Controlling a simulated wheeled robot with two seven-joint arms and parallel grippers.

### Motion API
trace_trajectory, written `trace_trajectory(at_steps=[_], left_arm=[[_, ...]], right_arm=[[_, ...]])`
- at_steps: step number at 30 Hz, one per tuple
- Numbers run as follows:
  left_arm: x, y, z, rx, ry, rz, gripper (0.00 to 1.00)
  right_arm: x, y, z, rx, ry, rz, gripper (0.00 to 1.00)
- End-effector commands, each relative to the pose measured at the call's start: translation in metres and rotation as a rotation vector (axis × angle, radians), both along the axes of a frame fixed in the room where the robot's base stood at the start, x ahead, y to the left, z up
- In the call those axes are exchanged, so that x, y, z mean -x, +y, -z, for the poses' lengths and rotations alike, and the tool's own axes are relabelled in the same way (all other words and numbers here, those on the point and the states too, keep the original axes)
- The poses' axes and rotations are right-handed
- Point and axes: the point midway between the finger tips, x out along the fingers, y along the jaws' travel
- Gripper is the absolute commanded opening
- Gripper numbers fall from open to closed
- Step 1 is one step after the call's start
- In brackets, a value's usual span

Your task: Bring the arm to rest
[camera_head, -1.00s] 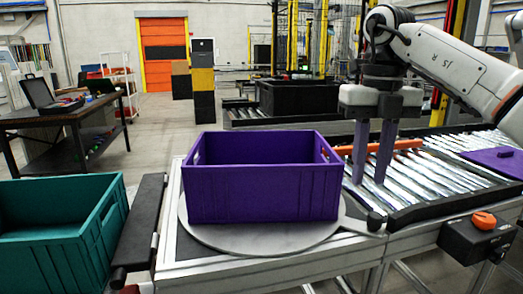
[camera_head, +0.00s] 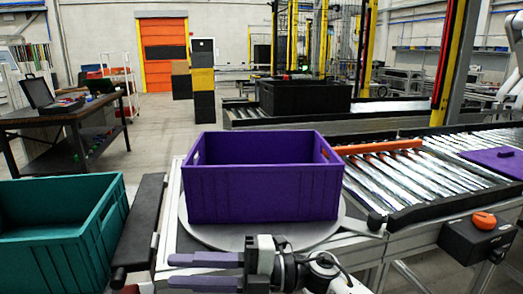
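My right gripper (camera_head: 172,271) is low at the bottom of the head view, in front of the purple crate (camera_head: 264,195). Its two purple fingers point left and stand apart, with nothing between them. The forearm comes in from the bottom edge, right of the middle. The purple crate stands upright on a round grey plate (camera_head: 215,236); the gripper appears clear of it. The inside floor of the crate is hidden. My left gripper is not in view.
A teal crate (camera_head: 45,238) is at the lower left, beside a black bar (camera_head: 140,225). A roller conveyor (camera_head: 400,178) with an orange bar (camera_head: 380,146) and a purple panel (camera_head: 497,160) lies right. A control box with an orange knob (camera_head: 484,221) is at the front right.

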Motion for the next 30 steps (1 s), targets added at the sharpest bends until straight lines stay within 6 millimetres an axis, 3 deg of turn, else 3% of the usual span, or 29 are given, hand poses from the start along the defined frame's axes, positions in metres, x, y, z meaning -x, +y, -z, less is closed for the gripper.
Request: trace_trajectory(at_steps=[5, 8, 11, 14, 17, 21, 25, 30], left_arm=[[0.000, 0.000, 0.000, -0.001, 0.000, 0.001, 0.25], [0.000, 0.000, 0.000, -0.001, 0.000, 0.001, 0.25], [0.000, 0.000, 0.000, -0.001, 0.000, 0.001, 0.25], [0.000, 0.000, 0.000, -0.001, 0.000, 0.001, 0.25], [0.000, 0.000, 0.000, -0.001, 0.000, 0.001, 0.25], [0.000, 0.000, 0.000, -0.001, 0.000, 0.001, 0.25], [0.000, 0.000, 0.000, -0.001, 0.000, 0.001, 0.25], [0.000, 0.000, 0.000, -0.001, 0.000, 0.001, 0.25]], right_arm=[[-0.018, -0.027, 0.018, -0.295, 0.339, 0.307, 0.25], [-0.031, -0.061, 0.049, -0.400, 0.545, 0.502, 0.25], [-0.034, -0.103, 0.097, -0.465, 0.761, 0.703, 0.25], [-0.022, -0.147, 0.156, -0.491, 0.984, 0.903, 0.25], [0.007, -0.187, 0.215, -0.481, 1.190, 1.078, 0.25], [0.068, -0.233, 0.288, -0.424, 1.453, 1.284, 0.25], [0.126, -0.262, 0.332, -0.357, 1.644, 1.418, 0.25], [0.176, -0.280, 0.359, -0.292, 1.783, 1.507, 0.25]])
